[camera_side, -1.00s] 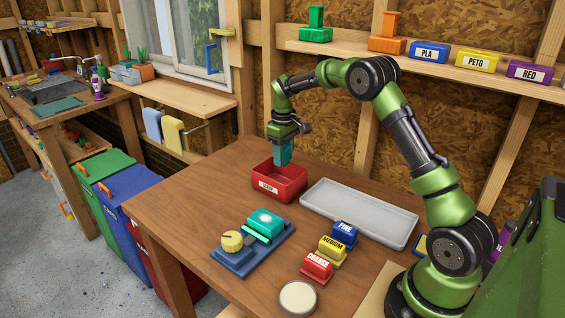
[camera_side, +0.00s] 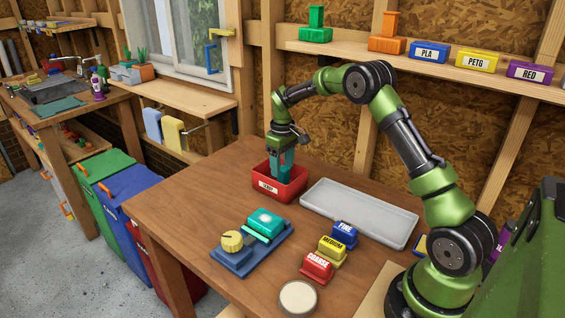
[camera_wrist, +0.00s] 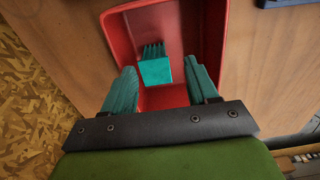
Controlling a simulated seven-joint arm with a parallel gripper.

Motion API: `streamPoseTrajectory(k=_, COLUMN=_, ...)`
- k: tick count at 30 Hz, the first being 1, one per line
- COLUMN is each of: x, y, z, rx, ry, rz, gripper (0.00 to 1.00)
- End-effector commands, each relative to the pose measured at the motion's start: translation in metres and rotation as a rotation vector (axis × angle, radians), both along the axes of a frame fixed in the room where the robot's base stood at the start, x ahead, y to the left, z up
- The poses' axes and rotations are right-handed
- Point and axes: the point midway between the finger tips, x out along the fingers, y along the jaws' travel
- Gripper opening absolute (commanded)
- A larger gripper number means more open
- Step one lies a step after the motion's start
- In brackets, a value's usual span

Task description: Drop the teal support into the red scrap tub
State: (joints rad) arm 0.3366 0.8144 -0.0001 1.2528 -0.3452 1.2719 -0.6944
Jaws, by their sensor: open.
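The red scrap tub (camera_side: 279,191) stands on the workbench with a white label on its front; its red wall also shows in the wrist view (camera_wrist: 120,45). The teal support (camera_wrist: 155,70), a small block with comb-like prongs, is inside the tub in the wrist view. My gripper (camera_side: 283,173) reaches down into the tub mouth. Its teal-coloured fingers (camera_wrist: 159,62) are open, one on each side of the support, with gaps showing between. In the side view the support is hard to tell from the fingers, and the tub's front wall hides the fingertips.
A grey tray (camera_side: 361,211) lies right of the tub. In front are a blue fixture (camera_side: 252,258) with a teal block (camera_side: 265,222) and a yellow knob (camera_side: 232,241), and labelled blocks FINE (camera_side: 343,235), MEDIUM (camera_side: 331,251) and COARSE (camera_side: 316,268). The bench left of the tub is clear.

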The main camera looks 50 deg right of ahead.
Motion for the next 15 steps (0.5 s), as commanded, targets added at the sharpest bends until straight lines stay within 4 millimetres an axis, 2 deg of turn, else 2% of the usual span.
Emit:
streamPoseTrajectory(k=1, x=0.0, y=-0.008, z=0.0, rx=-0.016, ry=-0.005, rz=0.0, gripper=0.69)
streamPoseTrajectory(k=11, x=0.0, y=-0.011, z=0.002, rx=-0.022, ry=-0.006, rz=-0.001, gripper=0.69)
streamPoseTrajectory(k=15, x=0.0, y=-0.012, z=0.017, rx=-0.023, ry=-0.011, rz=-0.003, gripper=0.69)
